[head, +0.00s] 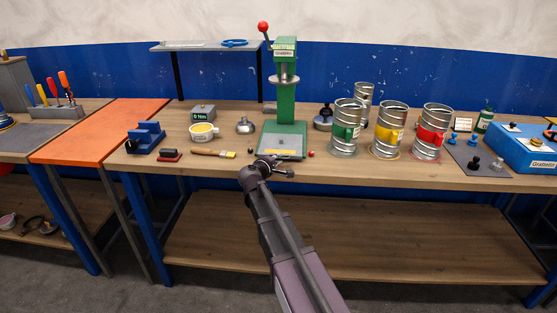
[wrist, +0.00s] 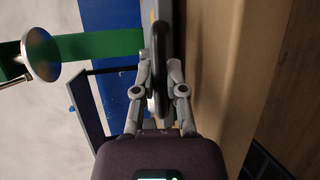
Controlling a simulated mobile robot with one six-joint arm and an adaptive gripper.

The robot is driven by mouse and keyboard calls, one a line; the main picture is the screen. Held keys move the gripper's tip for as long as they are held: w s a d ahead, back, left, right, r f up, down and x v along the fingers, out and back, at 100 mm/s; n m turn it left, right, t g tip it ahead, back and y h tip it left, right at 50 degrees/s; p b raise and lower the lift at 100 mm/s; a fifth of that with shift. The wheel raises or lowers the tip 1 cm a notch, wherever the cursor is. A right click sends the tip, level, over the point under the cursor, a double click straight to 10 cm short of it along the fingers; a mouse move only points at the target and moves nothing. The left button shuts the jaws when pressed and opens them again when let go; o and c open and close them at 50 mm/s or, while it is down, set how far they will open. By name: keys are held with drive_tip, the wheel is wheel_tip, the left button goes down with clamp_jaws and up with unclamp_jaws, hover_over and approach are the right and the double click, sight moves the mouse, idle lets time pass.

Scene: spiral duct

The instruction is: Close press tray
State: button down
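The green press (head: 285,110) stands upright near the middle of the bench, and part of it shows in the wrist view (wrist: 100,45). Its grey tray (head: 281,153) lies low at the front of the press, near the bench's front edge. My gripper (head: 270,163) is at the tray's front edge. In the wrist view a dark curved handle (wrist: 158,50) stands between my two fingers (wrist: 158,72). The fingers sit close on both sides of it and look shut on it. How far the tray stands out of the press is hard to tell.
A red ball (head: 310,153) lies just right of the tray. A brush (head: 213,152), a tub (head: 203,131) and a blue vise (head: 146,137) stand to the left. Metal cans (head: 388,130) stand to the right. The lower shelf (head: 350,240) is bare.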

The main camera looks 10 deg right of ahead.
sight(283, 152)
drive_tip(key=shift+w+d, duration=0.3)
drive_tip(key=shift+w, duration=0.65)
drive_tip(key=shift+w+d, duration=0.3)
drive_tip(key=shift+w, duration=0.6)
drive_tip(key=c, duration=0.7)
unclamp_jaws()
drive_tip(key=shift+s, duration=0.1)
drive_tip(key=shift+s, duration=0.1)
